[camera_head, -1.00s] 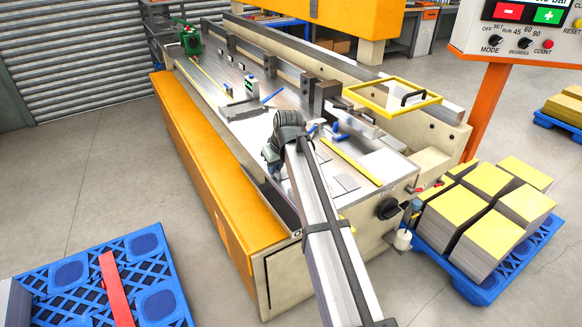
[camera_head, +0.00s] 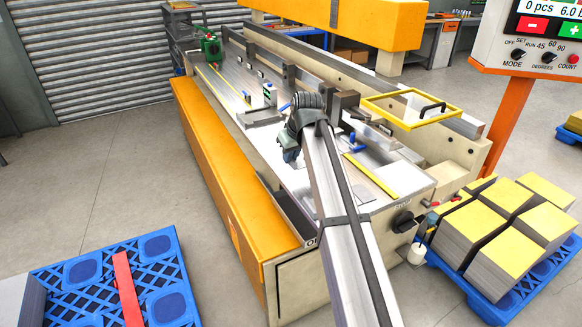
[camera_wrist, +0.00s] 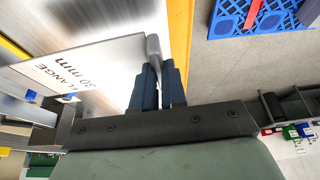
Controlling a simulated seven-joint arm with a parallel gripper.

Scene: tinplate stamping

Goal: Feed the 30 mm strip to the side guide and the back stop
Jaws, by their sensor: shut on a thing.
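In the wrist view my gripper (camera_wrist: 160,85) is shut on the edge of a pale metal strip (camera_wrist: 95,75) marked "30 mm" and "FLANGE". A grey rounded piece shows between the fingertips. The strip extends left from the fingers over the bright metal bed.
A yellow bar (camera_head: 372,175) lies on the bed right of my arm. A yellow-framed guard (camera_head: 380,108) stands behind it. An orange cover (camera_head: 215,165) runs along the machine's left side. Stacked sheets (camera_head: 510,240) sit on a blue pallet at right.

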